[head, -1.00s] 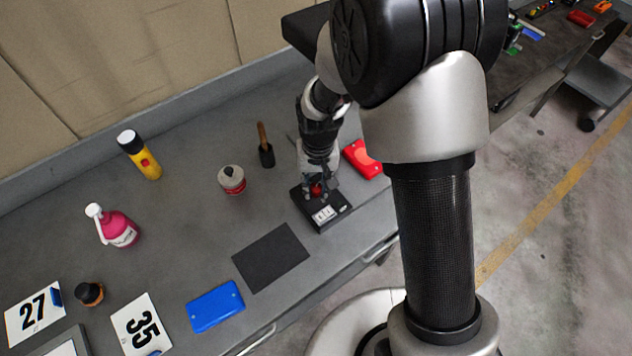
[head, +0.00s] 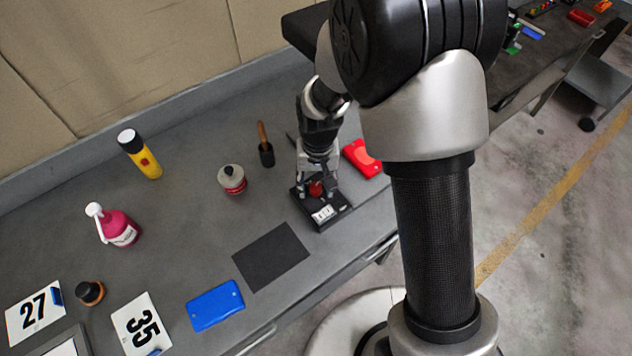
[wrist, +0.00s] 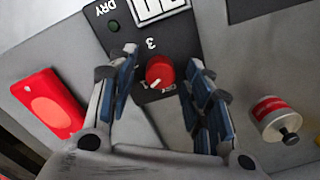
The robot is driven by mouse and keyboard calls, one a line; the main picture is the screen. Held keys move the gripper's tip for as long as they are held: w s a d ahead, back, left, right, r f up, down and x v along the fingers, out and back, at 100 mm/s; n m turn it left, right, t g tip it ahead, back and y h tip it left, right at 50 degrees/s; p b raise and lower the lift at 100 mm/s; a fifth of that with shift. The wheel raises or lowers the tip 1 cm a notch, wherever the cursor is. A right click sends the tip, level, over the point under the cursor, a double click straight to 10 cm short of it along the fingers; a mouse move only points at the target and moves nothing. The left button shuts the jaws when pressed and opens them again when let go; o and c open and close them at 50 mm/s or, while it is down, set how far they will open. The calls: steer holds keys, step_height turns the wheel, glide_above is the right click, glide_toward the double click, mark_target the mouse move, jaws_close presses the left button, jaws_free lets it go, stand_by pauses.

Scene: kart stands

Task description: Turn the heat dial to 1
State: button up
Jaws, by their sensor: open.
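The heat dial (wrist: 159,71) is a round red knob with a white pointer mark, on a black box (head: 334,217) at the bench's front edge. In the wrist view the pointer aims down and left, and a "3" is printed above the dial. The lettering below the dial is too small to read surely. My gripper (wrist: 160,70) is open, with one blue-padded finger on each side of the dial and visible gaps between. In the head view the dial (head: 316,188) shows below my gripper (head: 317,184).
A red case (head: 362,158) lies right of the box and a red-and-white can (head: 232,180) stands to its left. A dark mat (head: 271,257) and a blue case (head: 215,305) lie front left.

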mark_target(318, 187)
steer(key=shift+r, duration=0.1)
step_height(318, 187, up, 12)
steer(key=shift+d, duration=0.2)
stand_by(0.3)
stand_by(0.4)
steer(key=s+d+r+t, duration=0.2)
steer(key=s+d+r, duration=0.65)
steer(key=r, duration=0.25)
steer(key=s+d+r+t, duration=0.1)
steer(key=s+d, duration=0.1)
steer(key=s, duration=0.3)
steer(key=s+d+r+t, duration=0.1)
steer(key=s, duration=0.5)
steer(key=shift+s+d+r+t, duration=0.15)
steer(key=shift+d+r+t, duration=0.15)
steer(key=shift+d+r, duration=0.1)
